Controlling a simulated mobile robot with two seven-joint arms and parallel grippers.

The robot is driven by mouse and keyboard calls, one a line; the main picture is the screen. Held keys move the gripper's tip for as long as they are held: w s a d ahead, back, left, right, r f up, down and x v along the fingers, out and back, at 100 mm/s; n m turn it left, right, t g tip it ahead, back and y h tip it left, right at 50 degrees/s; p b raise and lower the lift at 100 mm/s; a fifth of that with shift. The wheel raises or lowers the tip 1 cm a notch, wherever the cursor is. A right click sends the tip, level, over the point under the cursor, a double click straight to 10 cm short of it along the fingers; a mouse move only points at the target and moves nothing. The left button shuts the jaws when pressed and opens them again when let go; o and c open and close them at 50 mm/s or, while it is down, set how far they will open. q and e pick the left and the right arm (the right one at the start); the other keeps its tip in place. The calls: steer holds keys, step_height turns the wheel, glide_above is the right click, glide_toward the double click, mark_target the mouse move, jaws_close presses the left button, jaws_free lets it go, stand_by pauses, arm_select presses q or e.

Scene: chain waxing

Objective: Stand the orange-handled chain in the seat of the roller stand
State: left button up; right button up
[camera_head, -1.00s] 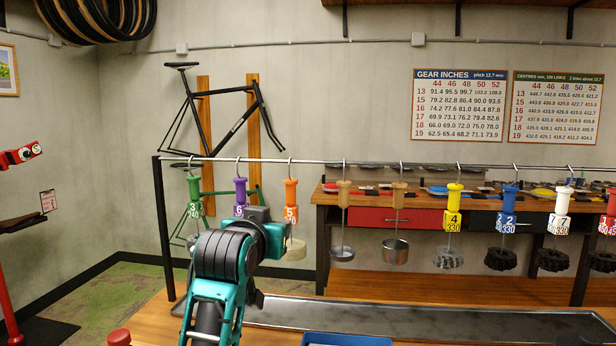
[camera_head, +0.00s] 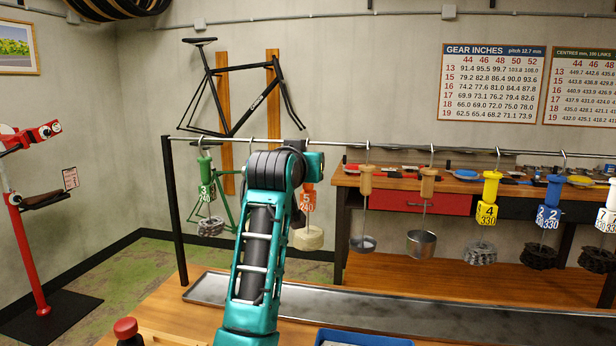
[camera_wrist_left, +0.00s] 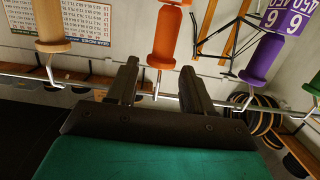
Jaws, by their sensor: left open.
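The orange handle (camera_head: 308,199), tagged 5 and 240, hangs by a hook on the rail, with its pale round chain bundle (camera_head: 308,238) below; my left arm partly covers both. In the left wrist view, which is upside down, the orange handle (camera_wrist_left: 163,36) shows just beyond my left gripper (camera_wrist_left: 160,82), roughly in line with the gap between its fingers. The fingers are open, with nothing visibly held. My right gripper is not in view. I cannot make out the roller stand.
A green handle (camera_head: 205,171) hangs left of the orange one; a purple handle (camera_wrist_left: 264,58) and a wooden handle (camera_wrist_left: 54,24) flank it in the wrist view. The hanging rail (camera_head: 400,147) spans above a long metal tray (camera_head: 420,316). A blue bin (camera_head: 365,339) sits at the front.

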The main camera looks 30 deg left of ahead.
mark_target(308, 191)
arm_select(q)
steer(key=x, duration=0.2)
steer(key=shift+w, duration=0.3)
step_height(308, 191, down, 2)
steer(key=shift+w+a, duration=0.1)
steer(key=shift+w, duration=0.1)
steer(key=shift+f+b, duration=0.35)
steer(key=shift+f, duration=0.35)
jaws_close()
steer(key=shift+r, duration=0.1)
stand_by(0.6)
steer(key=shift+r+p, duration=0.35)
steer(key=shift+r, duration=1.05)
